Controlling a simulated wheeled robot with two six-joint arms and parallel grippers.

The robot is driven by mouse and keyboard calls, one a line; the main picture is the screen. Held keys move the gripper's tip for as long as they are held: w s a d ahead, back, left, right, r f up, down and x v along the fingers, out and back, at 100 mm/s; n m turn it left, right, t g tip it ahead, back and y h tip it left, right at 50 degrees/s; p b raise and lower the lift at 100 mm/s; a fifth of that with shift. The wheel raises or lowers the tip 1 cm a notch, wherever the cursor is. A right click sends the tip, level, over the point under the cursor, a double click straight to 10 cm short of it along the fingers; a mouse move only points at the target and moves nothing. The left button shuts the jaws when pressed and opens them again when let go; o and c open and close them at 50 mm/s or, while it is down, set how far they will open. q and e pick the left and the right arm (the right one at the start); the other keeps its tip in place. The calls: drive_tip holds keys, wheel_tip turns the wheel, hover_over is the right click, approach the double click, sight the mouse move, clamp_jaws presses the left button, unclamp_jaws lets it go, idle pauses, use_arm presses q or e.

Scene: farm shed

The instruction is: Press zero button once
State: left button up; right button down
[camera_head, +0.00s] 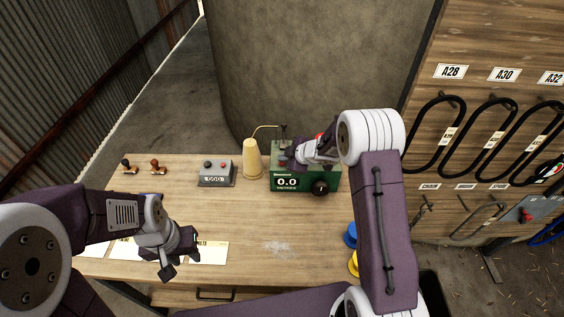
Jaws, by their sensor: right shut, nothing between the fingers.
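A green device (290,187) with a display reading 0.0 and a black knob (320,188) stands at the back of the wooden table. My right gripper (286,157) is shut and empty over the top of this device. It hides part of the device's top, so I cannot tell whether it touches a button there. A grey box (216,180) with a 000 counter and two small buttons, one of them red, stands to the left. No zero label is readable. My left gripper (181,262) appears open and empty over the table's front left.
A cream yarn cone (252,159) stands between the grey box and the green device. Two stamps (155,166) stand at the back left. Blue (350,235) and yellow items are at the right edge, partly hidden by my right arm. The table's middle is mostly clear.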

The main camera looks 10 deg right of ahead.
sight(284, 164)
idle(0.3)
drive_tip(key=shift+r+p, duration=0.85)
drive_tip(key=shift+p, duration=0.2)
wheel_tip(284, 164, up, 5)
drive_tip(key=p, duration=0.5)
drive_tip(key=shift+r+p, duration=0.1)
drive_tip(key=shift+p, duration=0.2)
